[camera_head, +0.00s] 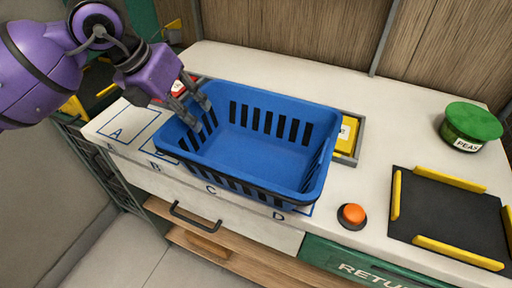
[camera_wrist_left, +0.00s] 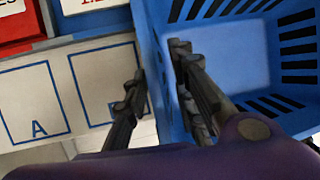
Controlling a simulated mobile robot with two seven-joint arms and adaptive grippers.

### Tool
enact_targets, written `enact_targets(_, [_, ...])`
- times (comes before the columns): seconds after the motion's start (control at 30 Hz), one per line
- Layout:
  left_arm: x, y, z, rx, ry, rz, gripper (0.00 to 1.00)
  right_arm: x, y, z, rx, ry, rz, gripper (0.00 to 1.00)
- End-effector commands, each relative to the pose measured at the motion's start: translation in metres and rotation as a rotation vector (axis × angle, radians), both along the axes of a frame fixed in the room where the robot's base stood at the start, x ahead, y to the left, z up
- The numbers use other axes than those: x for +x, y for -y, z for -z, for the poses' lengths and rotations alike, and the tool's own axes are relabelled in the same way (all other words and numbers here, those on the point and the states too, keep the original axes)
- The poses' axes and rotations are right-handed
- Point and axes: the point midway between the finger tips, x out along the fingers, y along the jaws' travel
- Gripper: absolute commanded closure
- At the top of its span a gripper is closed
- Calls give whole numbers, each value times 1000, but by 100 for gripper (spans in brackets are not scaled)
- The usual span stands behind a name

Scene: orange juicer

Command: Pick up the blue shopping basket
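The blue shopping basket (camera_head: 262,150) stands upright and empty on the white counter, with dark slots in its walls. My left gripper (camera_head: 192,108) is at the basket's left wall. In the left wrist view, the fingers of my left gripper (camera_wrist_left: 160,92) are spread, one outside the basket (camera_wrist_left: 245,60) and one inside it, with the wall and rim between them. A gap shows between the outer finger and the wall; whether the inner finger touches cannot be told. My right gripper is in neither view.
A green-lidded PEAS container (camera_head: 470,124), an orange button (camera_head: 352,214) and a black pad with yellow edges (camera_head: 448,215) are to the right. A yellow item (camera_head: 347,137) lies behind the basket. A drawer handle (camera_head: 197,220) juts from the counter front.

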Motion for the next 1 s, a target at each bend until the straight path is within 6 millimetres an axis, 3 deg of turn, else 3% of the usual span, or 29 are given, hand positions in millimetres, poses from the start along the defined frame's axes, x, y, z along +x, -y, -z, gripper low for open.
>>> enact_targets(0.33, [14, 17, 45, -1, -3, -1, 76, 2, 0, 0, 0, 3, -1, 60])
enact_targets(0.67, [17, 19, 52, 1, 0, 0, 76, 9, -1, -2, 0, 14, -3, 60])
enact_targets(0.83, [16, 19, 52, 1, 0, 0, 98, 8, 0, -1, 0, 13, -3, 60])
enact_targets(1.0, [17, 18, 52, 1, 0, 0, 100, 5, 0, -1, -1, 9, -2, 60])
